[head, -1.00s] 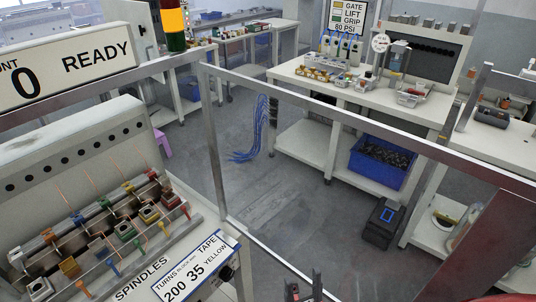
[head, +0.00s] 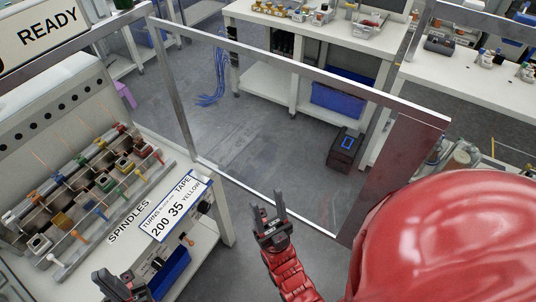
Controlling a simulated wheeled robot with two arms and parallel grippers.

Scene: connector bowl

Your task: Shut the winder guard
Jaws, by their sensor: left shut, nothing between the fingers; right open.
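The winder guard (head: 300,66), a clear panel in a grey metal frame, stands swung out to the right from the winder bench, with a wide metal strip (head: 393,165) at its right end. The spindles (head: 95,190) with coloured bobbins lie uncovered on the left. My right gripper (head: 271,204) is open and empty, fingers pointing up, in front of the panel's lower edge in the picture. I cannot tell if it touches. My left gripper (head: 118,284) is shut and empty at the bottom left, near the bench's front, partly cut off by the frame.
A sign card (head: 172,208) and a blue bin (head: 170,272) are at the winder bench's front. Beyond the panel are open floor, a white workbench (head: 270,85), a blue crate (head: 338,104) and a dark box (head: 344,150). Another white bench (head: 470,88) stands at the right.

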